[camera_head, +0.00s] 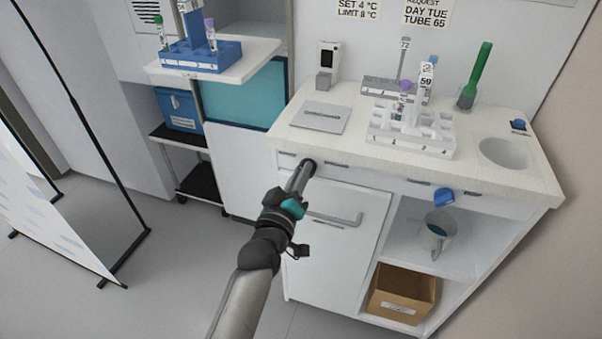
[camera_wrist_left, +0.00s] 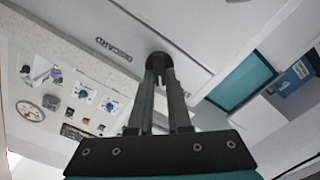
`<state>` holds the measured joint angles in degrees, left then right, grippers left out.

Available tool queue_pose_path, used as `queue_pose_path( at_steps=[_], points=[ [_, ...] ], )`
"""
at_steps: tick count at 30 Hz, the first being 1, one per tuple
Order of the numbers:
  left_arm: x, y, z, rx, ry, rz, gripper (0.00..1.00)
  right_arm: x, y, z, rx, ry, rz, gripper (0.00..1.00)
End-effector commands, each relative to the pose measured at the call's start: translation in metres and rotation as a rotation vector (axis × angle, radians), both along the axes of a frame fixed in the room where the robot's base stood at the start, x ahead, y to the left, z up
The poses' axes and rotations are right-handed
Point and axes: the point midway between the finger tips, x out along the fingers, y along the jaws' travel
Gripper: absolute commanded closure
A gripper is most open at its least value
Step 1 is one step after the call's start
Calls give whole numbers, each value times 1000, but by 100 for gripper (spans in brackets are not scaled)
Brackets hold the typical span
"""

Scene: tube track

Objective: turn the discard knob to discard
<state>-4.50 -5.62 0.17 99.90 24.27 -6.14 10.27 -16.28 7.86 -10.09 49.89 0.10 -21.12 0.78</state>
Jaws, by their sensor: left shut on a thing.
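The discard knob (camera_head: 309,162) is dark and sits on the front panel of the white counter, at its left end under the worktop. My left gripper (camera_head: 302,174) reaches it from the front and is shut on it. In the left wrist view the fingertips of my left gripper (camera_wrist_left: 159,72) close around the dark knob (camera_wrist_left: 158,57), beside the printed word DISCARD (camera_wrist_left: 113,49). The fingers hide most of the knob, so I cannot tell which way it points. My right gripper is in neither view.
A door handle (camera_head: 335,217) lies just below my left gripper. The worktop (camera_head: 290,133) holds a white tube rack (camera_head: 412,148) and a grey plate (camera_head: 320,117). A cardboard box (camera_head: 402,294) sits on the lower shelf.

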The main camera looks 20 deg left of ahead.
Motion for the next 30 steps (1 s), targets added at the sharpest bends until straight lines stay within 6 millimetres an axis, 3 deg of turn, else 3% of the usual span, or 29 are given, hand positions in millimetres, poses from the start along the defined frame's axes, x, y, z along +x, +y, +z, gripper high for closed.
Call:
queue_pose_path(
  at_steps=[15, 25, 30],
  points=[
    [0, 0, 0, 17, 2, 0, 100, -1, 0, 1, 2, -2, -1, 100],
    [0, -1, 2, 144, -3, -2, 100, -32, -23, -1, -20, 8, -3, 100],
    [0, -2, 3, 256, -4, -2, 100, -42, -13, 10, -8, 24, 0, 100]
  ],
)
